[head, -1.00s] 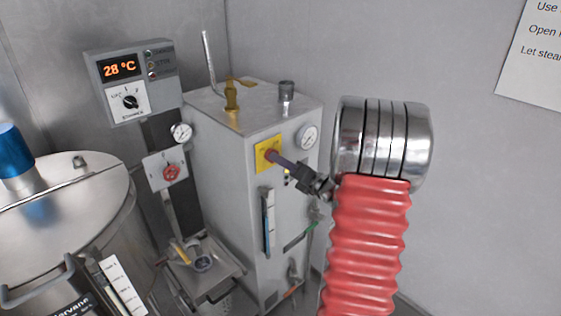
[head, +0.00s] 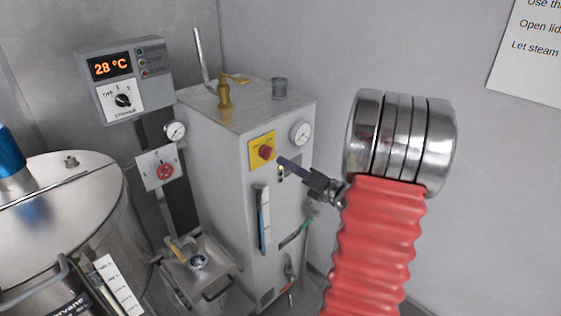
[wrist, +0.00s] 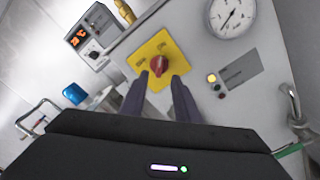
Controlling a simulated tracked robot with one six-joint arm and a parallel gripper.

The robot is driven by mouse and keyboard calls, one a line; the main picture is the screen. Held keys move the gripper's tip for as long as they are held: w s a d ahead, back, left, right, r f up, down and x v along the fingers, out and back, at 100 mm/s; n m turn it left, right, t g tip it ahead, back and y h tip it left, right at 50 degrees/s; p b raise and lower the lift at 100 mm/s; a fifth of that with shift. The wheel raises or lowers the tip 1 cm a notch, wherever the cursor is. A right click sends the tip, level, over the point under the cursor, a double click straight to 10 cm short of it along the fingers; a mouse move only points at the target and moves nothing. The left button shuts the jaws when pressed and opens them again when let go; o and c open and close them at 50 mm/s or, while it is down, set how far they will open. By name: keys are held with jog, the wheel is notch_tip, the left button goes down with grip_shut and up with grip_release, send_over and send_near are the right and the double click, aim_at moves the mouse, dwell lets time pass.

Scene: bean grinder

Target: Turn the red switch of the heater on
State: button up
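The heater (head: 225,150) is a tall grey metal cabinet in the middle of the head view. Its red switch (head: 265,152) is a knob on a yellow square plate (head: 256,146) high on the front face. In the wrist view the red switch (wrist: 159,65) lies just beyond my fingertips, between two small labels too blurred to read. My gripper (head: 280,161) is just right of the plate, apart from the switch. In the wrist view my gripper (wrist: 161,78) has its two dark fingers spread with nothing between them.
A round gauge (head: 302,133) and small lamps (wrist: 214,87) with a yellow one bright sit near the switch. A control box (head: 125,80) reading 28 °C hangs at left.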

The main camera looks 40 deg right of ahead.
jog(key=s, duration=0.7)
dwell(0.6)
